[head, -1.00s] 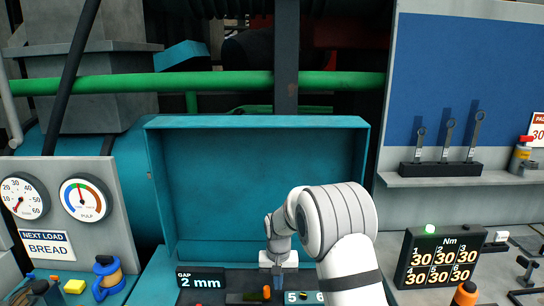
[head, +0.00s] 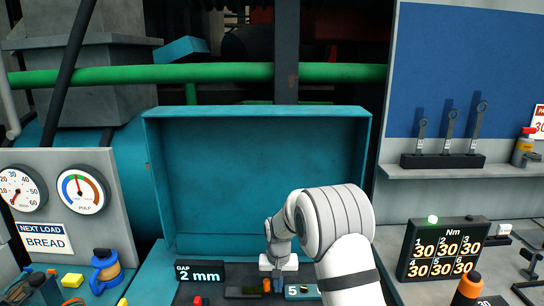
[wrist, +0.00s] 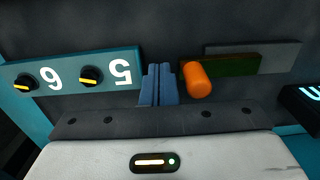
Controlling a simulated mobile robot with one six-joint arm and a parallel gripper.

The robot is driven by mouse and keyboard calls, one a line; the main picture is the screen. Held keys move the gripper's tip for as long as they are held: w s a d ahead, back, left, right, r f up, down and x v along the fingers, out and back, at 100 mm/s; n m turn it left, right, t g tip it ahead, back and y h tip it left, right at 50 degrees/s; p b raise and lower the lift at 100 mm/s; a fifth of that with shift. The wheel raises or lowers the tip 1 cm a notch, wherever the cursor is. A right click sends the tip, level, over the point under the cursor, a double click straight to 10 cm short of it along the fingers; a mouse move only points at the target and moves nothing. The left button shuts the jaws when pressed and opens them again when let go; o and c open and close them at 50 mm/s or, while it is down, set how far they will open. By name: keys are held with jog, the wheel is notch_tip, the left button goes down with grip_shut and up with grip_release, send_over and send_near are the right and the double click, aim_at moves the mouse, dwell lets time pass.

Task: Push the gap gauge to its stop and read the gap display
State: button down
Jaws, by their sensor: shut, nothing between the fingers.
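The gap display (head: 200,272) is a black panel at the lower middle of the head view. It reads "GAP 2 mm". The gap gauge shows as an orange knob (wrist: 198,78) by a dark green strip (wrist: 238,66) in the wrist view. The knob also shows small in the head view (head: 267,285). My gripper (wrist: 158,68) is shut and empty, its blue fingers close beside the knob, on the knob's right in the head view (head: 278,284). I cannot tell whether they touch. The display's edge shows at the wrist view's right.
A teal panel (wrist: 112,76) marked 5 and 6 with black knobs lies beside my fingers. A teal hood (head: 262,180) stands behind. A torque display (head: 442,250) reading several 30s is at right; gauges (head: 80,192) are at left. A red button (head: 198,300) lies below the display.

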aim_at(268, 280)
jog(key=shift+a, duration=1.8)
dwell(0.6)
jog(key=shift+d, duration=0.2)
jog(key=shift+d+b, duration=0.35)
jog(key=shift+d, duration=1.9)
jog(key=shift+d+r+p, duration=0.15)
jog(key=shift+r+p, duration=0.3)
jog(key=shift+r, duration=0.3)
notch_tip(268, 280, up, 6)
jog(key=p, duration=0.3)
jog(key=shift+f, duration=0.2)
